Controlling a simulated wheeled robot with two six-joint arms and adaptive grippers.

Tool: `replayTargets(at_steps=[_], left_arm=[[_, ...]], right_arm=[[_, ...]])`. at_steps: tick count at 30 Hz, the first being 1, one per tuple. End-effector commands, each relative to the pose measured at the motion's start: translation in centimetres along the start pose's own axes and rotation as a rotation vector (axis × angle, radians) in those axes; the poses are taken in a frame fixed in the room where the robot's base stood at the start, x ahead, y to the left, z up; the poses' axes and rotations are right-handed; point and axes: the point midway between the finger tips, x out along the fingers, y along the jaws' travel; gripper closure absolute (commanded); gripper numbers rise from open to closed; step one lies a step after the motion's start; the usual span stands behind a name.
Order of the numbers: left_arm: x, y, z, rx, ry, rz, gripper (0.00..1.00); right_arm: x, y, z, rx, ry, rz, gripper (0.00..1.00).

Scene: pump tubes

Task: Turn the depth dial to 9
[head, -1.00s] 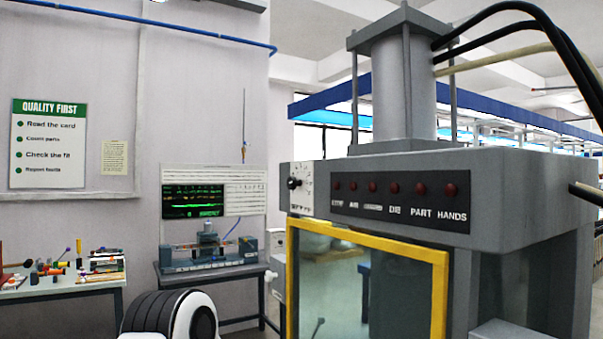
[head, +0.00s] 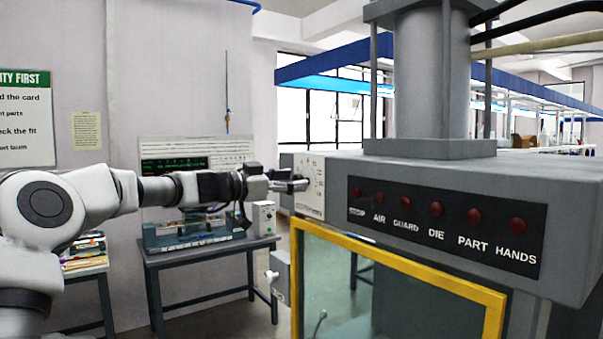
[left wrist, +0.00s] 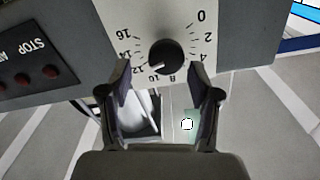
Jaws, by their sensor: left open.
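The depth dial (left wrist: 166,57) is a round black knob on a white plate (left wrist: 180,22) with printed numbers from 0 to 16. In the left wrist view the plate appears upside down. The dial's white mark points to the lower left, around 10 to 12; the exact value is hard to read. My left gripper (left wrist: 160,78) is open, with one finger on each side of the dial and no clear contact. In the head view my left gripper (head: 291,185) is at the plate (head: 312,172) and hides the dial. My right gripper is not in view.
The grey press (head: 560,190) has a row of red lamps (head: 436,209) beside the plate. Its yellow-framed window (head: 400,264) is below. A bench (head: 185,256) with a small rig stands behind my left arm. A small grey box (head: 279,276) is on the press's left side.

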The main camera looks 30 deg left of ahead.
Motion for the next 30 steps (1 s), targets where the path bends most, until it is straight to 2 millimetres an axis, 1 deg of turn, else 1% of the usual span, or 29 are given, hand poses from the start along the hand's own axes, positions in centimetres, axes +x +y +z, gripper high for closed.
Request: replayTargets(at_steps=[1, 3, 6, 13, 14, 15, 17, 18, 19, 26, 30], left_arm=[[1.0, -0.1, -0.3, 0.001, -0.004, 0.002, 0.38], [2.1, -0.1, -0.3, 0.0, -0.004, 0.001, 0.38], [2.9, 0.0, -0.1, 0.0, -0.003, 0.001, 0.38], [3.1, 0.0, 0.1, -0.001, -0.002, 0.0, 0.38], [3.1, 0.0, 0.1, -0.001, -0.002, 0.0, 0.45], [3.1, 0.0, 0.1, -0.001, -0.002, 0.0, 0.59], [3.1, 0.1, 0.1, -0.001, -0.002, 0.001, 0.8], [3.1, 0.1, 0.1, -0.001, -0.002, 0.001, 0.94], [3.1, 0.1, 0.1, -0.001, -0.002, 0.001, 0.96], [3.1, 0.1, 0.3, -0.006, -0.004, 0.001, 0.97], [3.1, 0.1, 0.5, -0.03, -0.005, 0.001, 0.97]], right_arm=[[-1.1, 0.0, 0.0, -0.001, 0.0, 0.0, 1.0], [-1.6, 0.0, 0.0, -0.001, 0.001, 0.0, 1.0], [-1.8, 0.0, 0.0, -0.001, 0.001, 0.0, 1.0], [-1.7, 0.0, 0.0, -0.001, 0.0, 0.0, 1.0], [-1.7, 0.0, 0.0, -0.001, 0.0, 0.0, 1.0], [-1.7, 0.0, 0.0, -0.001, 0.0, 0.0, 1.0], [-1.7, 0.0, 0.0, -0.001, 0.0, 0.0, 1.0], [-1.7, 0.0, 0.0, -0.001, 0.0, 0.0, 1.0], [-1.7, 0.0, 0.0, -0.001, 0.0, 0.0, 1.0], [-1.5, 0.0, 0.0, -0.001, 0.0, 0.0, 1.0], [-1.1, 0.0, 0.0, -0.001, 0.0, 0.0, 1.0]])
